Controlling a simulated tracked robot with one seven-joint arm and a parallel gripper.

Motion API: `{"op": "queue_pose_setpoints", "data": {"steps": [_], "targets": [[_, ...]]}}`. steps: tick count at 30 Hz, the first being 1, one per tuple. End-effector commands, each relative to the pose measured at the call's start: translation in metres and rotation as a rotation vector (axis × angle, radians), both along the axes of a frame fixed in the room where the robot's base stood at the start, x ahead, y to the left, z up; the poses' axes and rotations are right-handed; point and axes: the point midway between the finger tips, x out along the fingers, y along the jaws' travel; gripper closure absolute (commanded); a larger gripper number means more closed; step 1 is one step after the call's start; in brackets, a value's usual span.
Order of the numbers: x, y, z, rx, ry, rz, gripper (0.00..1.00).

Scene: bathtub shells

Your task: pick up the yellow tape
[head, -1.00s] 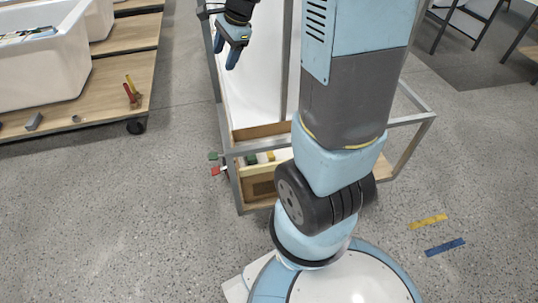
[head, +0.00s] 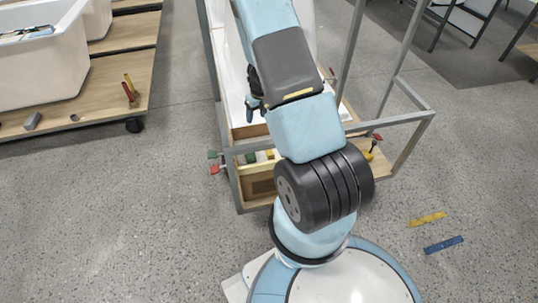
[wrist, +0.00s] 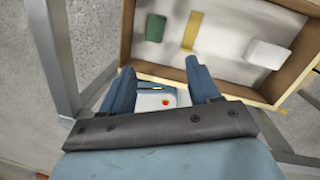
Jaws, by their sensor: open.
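A flat yellow strip (wrist: 192,30) that looks like tape lies in a wooden-sided tray (wrist: 127,38) in the wrist view, between a green block and a white block. In the head view a small yellow patch (head: 270,154) shows in the tray on the low frame, partly covered by my arm. Another yellow strip (head: 427,219) lies flat on the floor at the right. My gripper (wrist: 160,68) is open and empty, its fingers short of the tray's near wall in the wrist picture. In the head view my gripper (head: 255,108) is partly hidden behind my arm.
A grey metal frame (head: 412,118) surrounds the tray, with a post (wrist: 52,50) close left of my gripper. Green (wrist: 155,28) and white (wrist: 266,53) blocks flank the strip. Red-handled clamps (head: 215,169) stick out from the frame. A blue strip (head: 444,244) lies on clear floor.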

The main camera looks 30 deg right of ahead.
Motion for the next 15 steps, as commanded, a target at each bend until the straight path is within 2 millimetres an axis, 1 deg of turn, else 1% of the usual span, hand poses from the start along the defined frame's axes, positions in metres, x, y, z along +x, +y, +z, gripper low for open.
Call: {"op": "queue_pose_setpoints", "data": {"steps": [1, 3, 6, 9, 15], "targets": [[-0.007, -0.008, -0.021, -0.009, 0.028, -0.065, 0.38], [-0.014, -0.017, -0.044, -0.022, 0.056, -0.157, 0.38], [-0.024, -0.028, -0.07, -0.041, 0.089, -0.262, 0.38], [-0.032, -0.036, -0.088, -0.058, 0.11, -0.337, 0.38], [-0.039, -0.042, -0.107, -0.07, 0.125, -0.398, 0.38]]}}
